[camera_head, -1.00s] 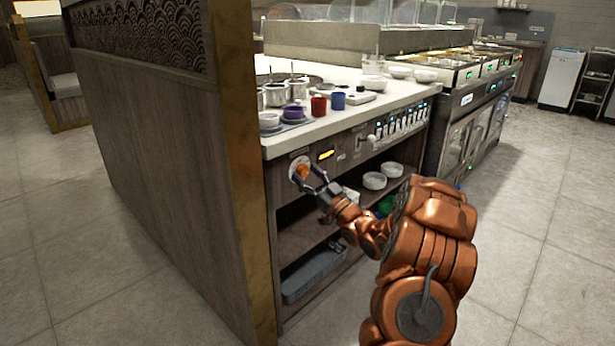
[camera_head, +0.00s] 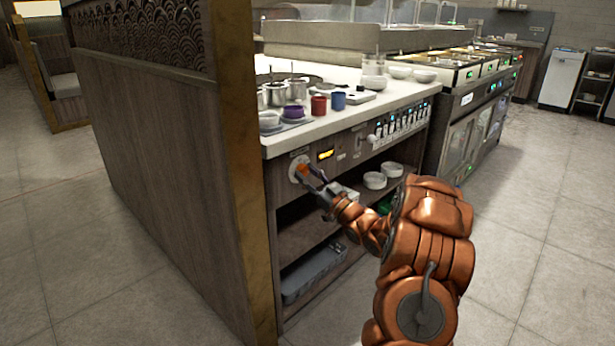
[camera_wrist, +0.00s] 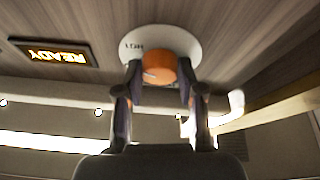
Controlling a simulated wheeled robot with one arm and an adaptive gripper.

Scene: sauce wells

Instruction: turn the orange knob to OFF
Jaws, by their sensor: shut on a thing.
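The orange knob (camera_head: 303,170) sits on a round white dial plate on the counter's front panel, near the left corner. In the wrist view the knob (camera_wrist: 160,68) shows between my fingertips, with the white dial plate (camera_wrist: 187,42) behind it. Part of a label shows on the plate, but I cannot read it surely, and the pointer's setting is unclear. My gripper (camera_head: 310,176) reaches the knob from the front right. In the wrist view my gripper (camera_wrist: 160,82) has one finger on each side of the knob and is shut on it.
A lit display (camera_head: 326,154) beside the knob reads READY in the wrist view. Red (camera_head: 319,105) and blue (camera_head: 338,101) cups stand on the counter above. White bowls (camera_head: 375,180) sit on the shelf below. A grey tray (camera_head: 313,274) lies lower. Floor at right is clear.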

